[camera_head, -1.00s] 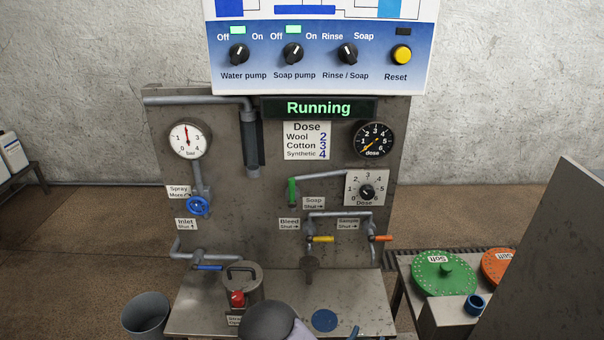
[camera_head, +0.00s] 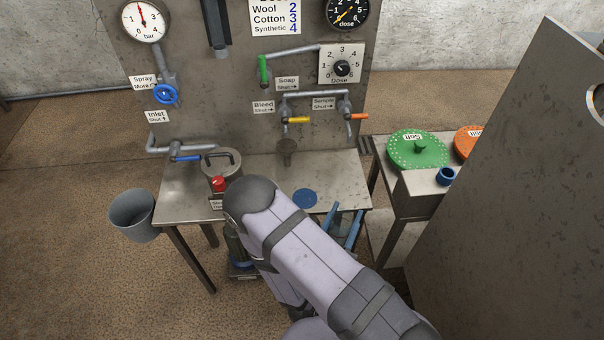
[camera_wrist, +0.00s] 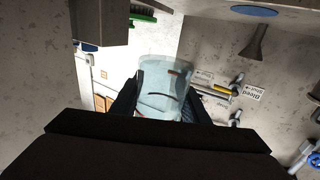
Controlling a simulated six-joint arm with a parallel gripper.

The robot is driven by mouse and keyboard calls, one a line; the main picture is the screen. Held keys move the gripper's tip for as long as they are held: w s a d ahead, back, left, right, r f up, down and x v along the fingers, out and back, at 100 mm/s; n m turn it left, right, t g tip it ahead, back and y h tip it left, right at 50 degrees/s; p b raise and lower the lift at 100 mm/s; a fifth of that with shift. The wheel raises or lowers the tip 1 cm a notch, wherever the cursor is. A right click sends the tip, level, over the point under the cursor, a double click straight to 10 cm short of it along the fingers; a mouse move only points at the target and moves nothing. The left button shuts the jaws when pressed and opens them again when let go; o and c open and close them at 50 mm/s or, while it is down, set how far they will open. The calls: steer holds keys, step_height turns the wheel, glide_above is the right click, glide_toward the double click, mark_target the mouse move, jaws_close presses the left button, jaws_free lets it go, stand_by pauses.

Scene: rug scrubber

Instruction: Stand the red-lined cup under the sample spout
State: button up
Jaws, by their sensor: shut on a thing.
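A clear, pale-blue see-through cup (camera_wrist: 163,98) is between the two dark fingers of my gripper (camera_wrist: 162,92) in the wrist view, which shows the panel upside down. A short reddish mark and a dark line show on or through its wall; I cannot tell which mark is its own. My gripper is shut on the cup. The sample spout (camera_head: 349,128), with an orange handle, is on the panel right of the bleed valve (camera_head: 297,119). In the wrist view the cup covers part of the pipework behind it.
The steel table (camera_head: 335,172) has a blue disc (camera_head: 304,198) and a dark drain funnel (camera_head: 287,150) above it. A lidded pot (camera_head: 222,170) stands left. A grey bucket (camera_head: 133,215) is further left. A side stand with a green lid (camera_head: 417,150) and a large grey panel (camera_head: 500,190) bound the right.

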steer(key=w+d+f+m+g+h+b, duration=0.15)
steer(key=w+f+b, duration=0.25)
steer(key=b, duration=0.7)
steer(key=w+a+r+n+t+y+b, duration=0.1)
steer(key=w+a+r+b, duration=0.1)
steer(key=w+r+b, duration=1)
steer(key=w+a+f+n+t+y+b, duration=0.1)
steer(key=w+a+f+n+t+y, duration=0.1)
steer(key=a+f, duration=0.4)
steer(key=shift+w+a+f+n+y, duration=0.3)
steer(key=shift+w+a+n+y, duration=0.2)
steer(key=shift+w+y, duration=0.4)
steer(key=shift+s+f, duration=0.1)
steer(key=shift+f+b, duration=1.2)
steer(key=shift+f, duration=3.5)
steer(key=shift+f, duration=0.1)
